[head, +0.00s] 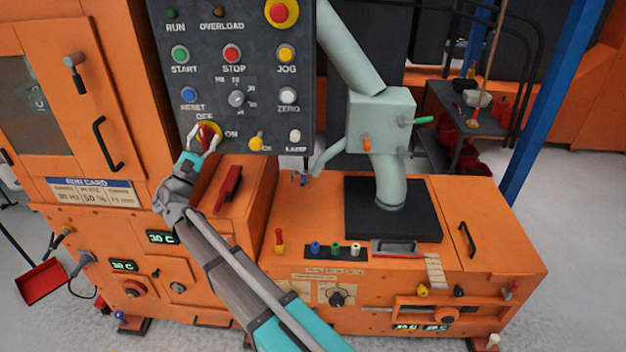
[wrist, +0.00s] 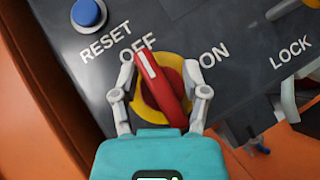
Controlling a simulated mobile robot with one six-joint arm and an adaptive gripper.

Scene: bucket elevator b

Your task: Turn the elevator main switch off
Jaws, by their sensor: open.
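The main switch is a red rotary handle (wrist: 165,92) on a yellow disc, low on the dark control panel, between the labels OFF and ON. In the wrist view the white-marked end of the handle points up and left to OFF. In the head view the red handle (head: 207,134) is partly hidden by my gripper. My gripper (wrist: 159,66) is open, with one finger on each side of the handle. I cannot tell whether either finger touches it. In the head view my gripper (head: 204,142) is at the panel's lower left corner.
The blue RESET button (wrist: 88,12) is up and left of the switch. The LOCK control (head: 256,144) and a white lamp (head: 295,135) are to its right. A red lever (head: 229,186) stands on the orange machine below the panel.

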